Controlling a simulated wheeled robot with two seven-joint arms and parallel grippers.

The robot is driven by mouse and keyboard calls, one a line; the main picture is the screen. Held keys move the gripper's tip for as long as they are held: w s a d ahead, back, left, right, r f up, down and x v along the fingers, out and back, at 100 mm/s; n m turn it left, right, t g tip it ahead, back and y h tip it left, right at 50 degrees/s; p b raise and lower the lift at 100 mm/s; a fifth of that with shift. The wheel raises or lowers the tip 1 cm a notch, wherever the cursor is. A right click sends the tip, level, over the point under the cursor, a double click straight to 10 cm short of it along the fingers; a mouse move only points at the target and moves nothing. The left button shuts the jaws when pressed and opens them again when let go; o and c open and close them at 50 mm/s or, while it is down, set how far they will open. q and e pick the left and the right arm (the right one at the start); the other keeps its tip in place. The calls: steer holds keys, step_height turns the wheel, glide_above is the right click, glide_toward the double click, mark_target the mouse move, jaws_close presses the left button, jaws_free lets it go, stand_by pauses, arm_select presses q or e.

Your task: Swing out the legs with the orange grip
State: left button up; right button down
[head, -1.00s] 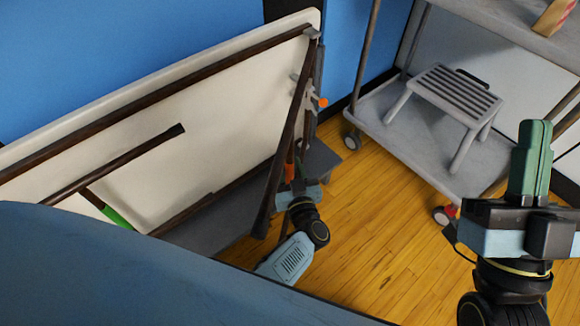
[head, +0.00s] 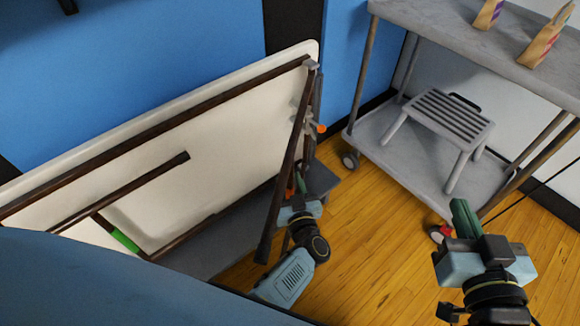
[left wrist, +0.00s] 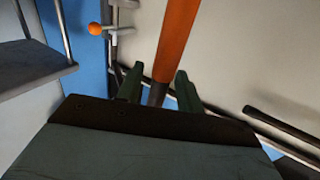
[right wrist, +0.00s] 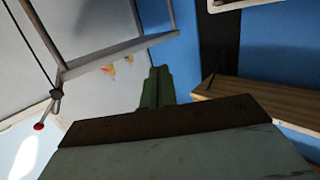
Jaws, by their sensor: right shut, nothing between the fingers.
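A folded table with a pale top (head: 230,125) stands on edge against the blue wall. Its near dark leg frame (head: 287,170) carries the orange grip (head: 291,186), which also shows large in the left wrist view (left wrist: 178,40). The other leg frame, with a green grip (head: 125,240), lies close to the tabletop. My left gripper (head: 298,200) is at the orange grip. In the left wrist view its fingers (left wrist: 158,88) are apart, with the leg bar between them and gaps on both sides. My right gripper (head: 463,215) is shut and empty, away from the table.
A grey cart (head: 350,128) with a slatted stool (head: 452,112) on its lower shelf stands at the right. Paper bags (head: 547,42) stand on top. An orange knob (head: 321,129) sits by the table's edge. Wooden floor (head: 365,230) is clear between table and cart.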

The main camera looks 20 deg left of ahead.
steer(key=s+d+f+g+h+p, duration=0.2)
steer(key=s+d+f+g, duration=0.1)
steer(key=s+f+g, duration=0.3)
steer(key=s+d+f+g+h+p, duration=0.2)
steer(key=s+d+f+g+p, duration=0.1)
steer(key=s+f+g, duration=0.3)
step_height(320, 180, down, 3)
steer(key=shift+s+d+r+m+g, duration=0.2)
steer(key=shift+s+d+m+g, duration=0.15)
steer(key=shift+d, duration=0.2)
